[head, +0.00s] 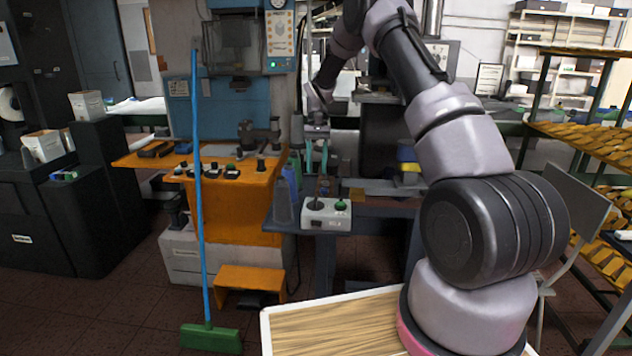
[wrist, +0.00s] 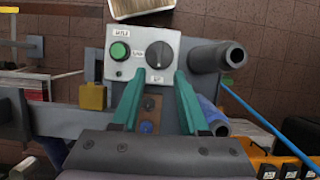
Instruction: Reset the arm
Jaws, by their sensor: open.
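My gripper (head: 317,168) points down above the table, with its two teal fingers spread and nothing between them. In the wrist view its fingertips (wrist: 160,74) are apart, and the view passes between them. Below and just beyond the fingertips is a pale control box (head: 327,221) with a dark rotary knob (head: 315,204) and a green button (head: 340,206). The box (wrist: 143,34), knob (wrist: 159,55) and button (wrist: 119,51) also show in the wrist view. The gripper appears clear of the box. Small labels on the box are too small to read surely.
A grey upright post (wrist: 218,57) stands close beside the box. An orange bench (head: 240,200) with several knobs and a blue-handled broom (head: 198,200) stand to the left.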

